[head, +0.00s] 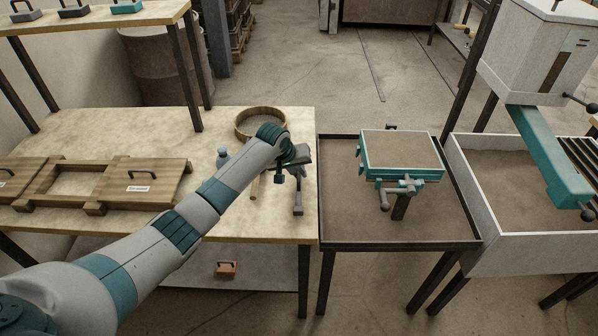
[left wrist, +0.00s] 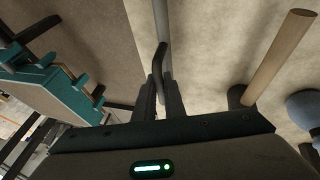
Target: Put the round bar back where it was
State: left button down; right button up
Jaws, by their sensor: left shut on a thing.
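My left gripper (head: 297,185) is over the right end of the wooden table, near its edge. The bar has a dark bent part close to the fingers. In the head view, the arm and gripper mostly hide it, and I cannot tell whether it touches the table. A separate wooden round rod (left wrist: 280,58) with a dark base stands beside the gripper; its lower part shows in the head view (head: 255,186). My right gripper is out of view.
A round wooden-rimmed sieve (head: 238,128) stands behind the gripper. Wooden boards with handles (head: 142,190) lie at left. A teal-framed flask of sand (head: 400,150) sits on the dark-rimmed stand (head: 400,246) at right. The table's front right part is clear.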

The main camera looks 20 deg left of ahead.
pick_arm(q)
jog(key=shift+f, duration=0.35)
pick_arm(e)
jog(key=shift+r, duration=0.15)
pick_arm(q)
jog(key=shift+f, duration=0.1)
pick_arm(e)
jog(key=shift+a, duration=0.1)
pick_arm(q)
jog(key=c, duration=1.8)
grip_release()
jog(key=shift+c, duration=0.2)
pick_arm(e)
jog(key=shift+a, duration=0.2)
